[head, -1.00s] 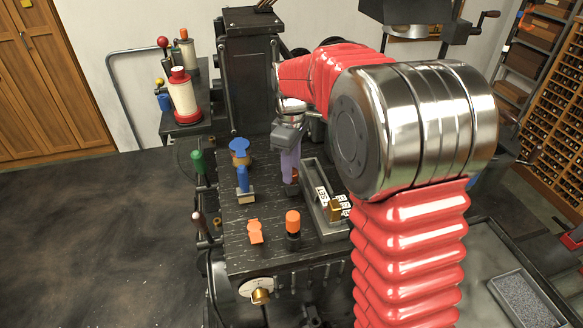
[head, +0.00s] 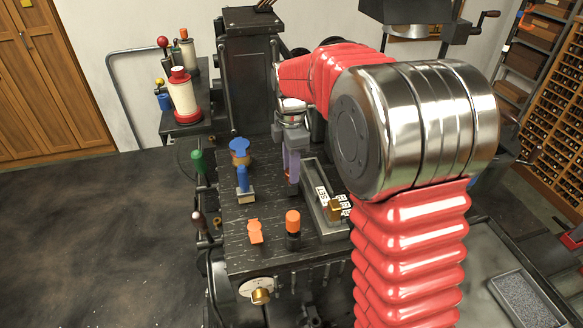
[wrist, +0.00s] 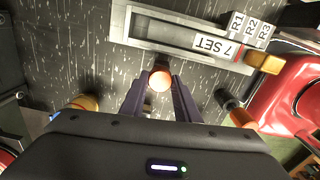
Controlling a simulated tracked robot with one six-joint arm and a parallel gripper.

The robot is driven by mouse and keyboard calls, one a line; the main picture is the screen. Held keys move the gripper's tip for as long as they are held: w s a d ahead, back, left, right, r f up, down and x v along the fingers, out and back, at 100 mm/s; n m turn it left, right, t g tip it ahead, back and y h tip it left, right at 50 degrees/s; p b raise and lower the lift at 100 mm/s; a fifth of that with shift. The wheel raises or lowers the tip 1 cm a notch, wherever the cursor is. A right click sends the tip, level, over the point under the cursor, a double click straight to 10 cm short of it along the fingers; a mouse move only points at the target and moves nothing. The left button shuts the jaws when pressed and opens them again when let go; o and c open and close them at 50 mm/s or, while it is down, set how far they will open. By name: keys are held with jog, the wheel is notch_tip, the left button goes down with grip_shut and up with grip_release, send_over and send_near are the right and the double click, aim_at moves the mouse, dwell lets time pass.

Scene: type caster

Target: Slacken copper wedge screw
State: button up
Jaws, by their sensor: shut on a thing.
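The copper wedge screw's round copper-orange head (wrist: 160,80) sits between my two purple fingertips in the wrist view, near the dark speckled table top. My gripper (wrist: 159,84) is shut on it, with a finger on either side. In the head view my gripper (head: 292,178) points down at the bench beside the long grey tray. There the fingers cover most of the screw. The screw's shaft is hidden in both views.
Left of my gripper stand a blue-topped part (head: 239,146) and a blue-handled tool (head: 242,180).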

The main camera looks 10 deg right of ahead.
jog(key=shift+f, duration=0.15)
jog(key=o, duration=1.1)
jog(key=shift+c, duration=0.2)
notch_tip(320, 180, up, 14)
jog(key=shift+f, duration=0.1)
dwell(0.3)
